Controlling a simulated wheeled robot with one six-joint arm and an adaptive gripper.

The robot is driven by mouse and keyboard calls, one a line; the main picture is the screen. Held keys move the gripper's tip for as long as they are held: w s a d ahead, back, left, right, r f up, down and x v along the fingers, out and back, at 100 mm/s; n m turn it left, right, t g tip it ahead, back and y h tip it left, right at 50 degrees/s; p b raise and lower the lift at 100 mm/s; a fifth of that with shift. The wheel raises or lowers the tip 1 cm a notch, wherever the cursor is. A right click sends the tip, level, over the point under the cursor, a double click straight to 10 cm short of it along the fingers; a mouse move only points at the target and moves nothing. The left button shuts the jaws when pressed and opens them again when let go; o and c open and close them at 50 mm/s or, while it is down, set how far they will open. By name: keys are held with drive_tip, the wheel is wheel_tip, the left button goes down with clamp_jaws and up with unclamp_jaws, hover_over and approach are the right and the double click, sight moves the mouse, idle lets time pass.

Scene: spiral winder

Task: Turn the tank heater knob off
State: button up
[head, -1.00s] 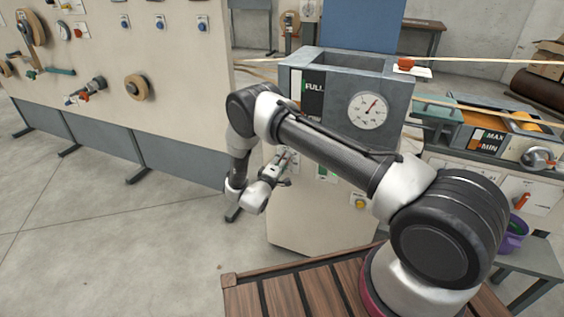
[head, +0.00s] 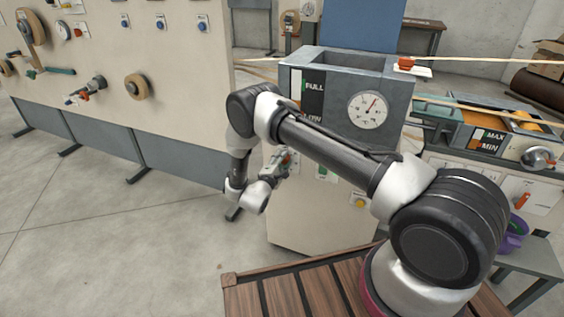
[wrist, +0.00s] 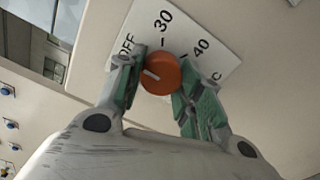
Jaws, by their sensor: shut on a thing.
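The tank heater knob (wrist: 165,70) is a round orange-red knob on a tilted white dial plate (wrist: 186,33) in the wrist view. The plate reads OFF, 30, 40 and C. A white line on the knob's face lies on its left part, on the OFF side; I cannot tell whether it lines up with OFF. My gripper (wrist: 161,80) is shut on the knob, one green-padded finger on each side. In the head view my gripper (head: 283,162) is at the front of the tank cabinet (head: 300,215), with a spot of orange at its fingers.
Above the cabinet stands a grey tank (head: 335,95) with a round gauge (head: 367,109) and a FULL level strip. A pale panel with spools (head: 138,87) is at the left. A wooden slatted platform (head: 300,290) lies in front. The floor at left is clear.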

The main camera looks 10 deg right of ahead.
drive_tip(key=o, duration=1)
drive_tip(key=shift+o, duration=0.2)
drive_tip(key=v, duration=1.2)
